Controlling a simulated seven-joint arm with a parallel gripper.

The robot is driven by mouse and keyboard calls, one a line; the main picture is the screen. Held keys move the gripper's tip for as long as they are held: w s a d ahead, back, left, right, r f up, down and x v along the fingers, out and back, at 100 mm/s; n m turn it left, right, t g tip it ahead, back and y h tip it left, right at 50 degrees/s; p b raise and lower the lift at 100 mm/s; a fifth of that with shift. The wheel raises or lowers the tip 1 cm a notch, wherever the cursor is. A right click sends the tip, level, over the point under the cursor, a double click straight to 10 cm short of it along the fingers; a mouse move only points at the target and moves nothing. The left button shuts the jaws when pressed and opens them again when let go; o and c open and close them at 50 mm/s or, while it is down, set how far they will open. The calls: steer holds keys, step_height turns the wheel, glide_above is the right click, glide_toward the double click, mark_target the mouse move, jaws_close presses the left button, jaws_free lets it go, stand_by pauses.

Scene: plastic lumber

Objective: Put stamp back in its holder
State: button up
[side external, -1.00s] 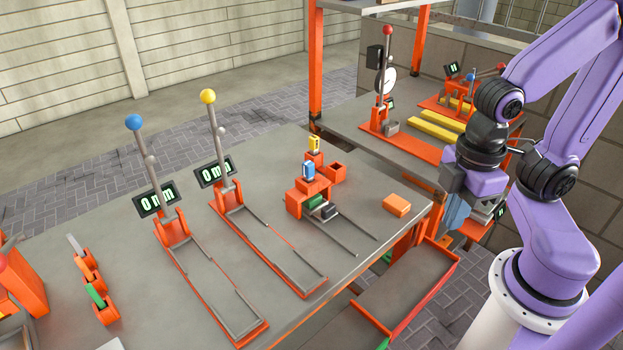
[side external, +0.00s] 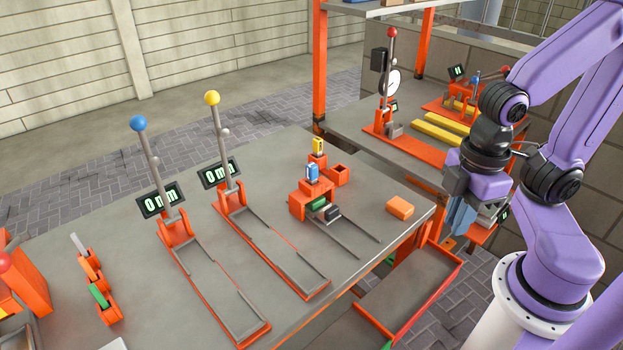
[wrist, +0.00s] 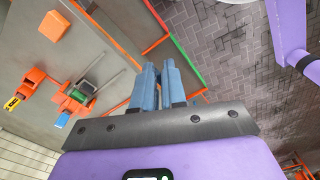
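A blue stamp (side external: 312,173) stands upright on an orange stand (side external: 299,205) with a green block and two rails. A yellow stamp (side external: 318,146) stands in an orange holder behind it. An open, empty orange square holder (side external: 340,173) is just right of the yellow one. In the wrist view, the blue stamp (wrist: 61,120) and yellow stamp (wrist: 12,103) show at the left. My gripper (side external: 457,222) hangs right of the table edge, well away from both stamps. Its blue-grey fingers (wrist: 160,66) are close together with nothing between them.
A loose orange block (side external: 400,207) lies near the table's right edge. Two levers with blue (side external: 138,123) and yellow (side external: 212,98) knobs stand left of the stamps. An orange-rimmed tray (side external: 385,318) sits below the edge. A press (side external: 390,100) stands on the far table.

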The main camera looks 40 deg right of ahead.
steer(key=o, duration=0.7)
steer(key=shift+c, duration=0.2)
step_height(320, 180, up, 7)
steer(key=n+h, duration=0.2)
steer(key=n, duration=0.3)
glide_above(311, 165)
steer(key=a, duration=0.1)
steer(key=f, duration=0.7)
steer(key=d+f, duration=0.1)
steer(key=f, duration=0.3)
steer(key=shift+d+f, duration=0.1)
steer(key=shift+f, duration=2.85)
